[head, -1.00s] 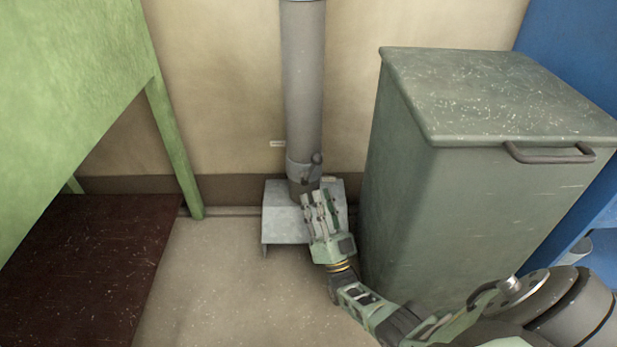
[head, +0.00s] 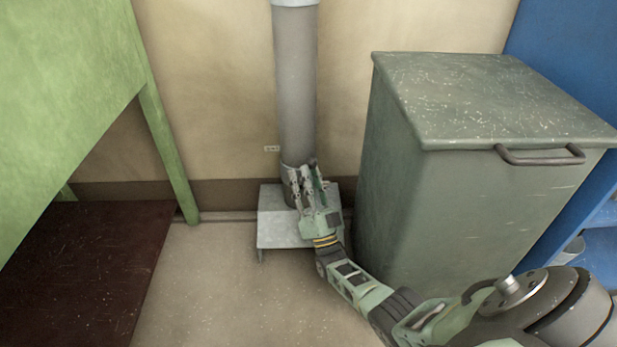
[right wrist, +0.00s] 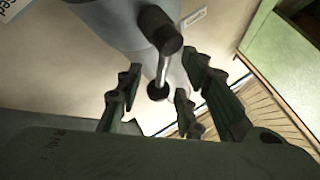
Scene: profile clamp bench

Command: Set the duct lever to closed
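The grey duct (head: 296,90) runs vertically down the wall onto a grey metal stand. My right gripper (head: 304,176) is at the duct's lower end and covers most of the lever there in the head view. In the right wrist view the lever (right wrist: 162,62) shows as a short metal rod between a dark round pivot and a dark ball end. The fingers of my right gripper (right wrist: 158,92) are spread on either side of the ball end, with gaps visible, so it looks open. My left gripper is in neither view.
A large grey-green bin (head: 450,190) stands close to the right of my right arm. A green bench (head: 65,100) and a dark red-brown board (head: 80,270) are at the left. A label ending in "sed" (right wrist: 14,10) shows at the upper left of the wrist view.

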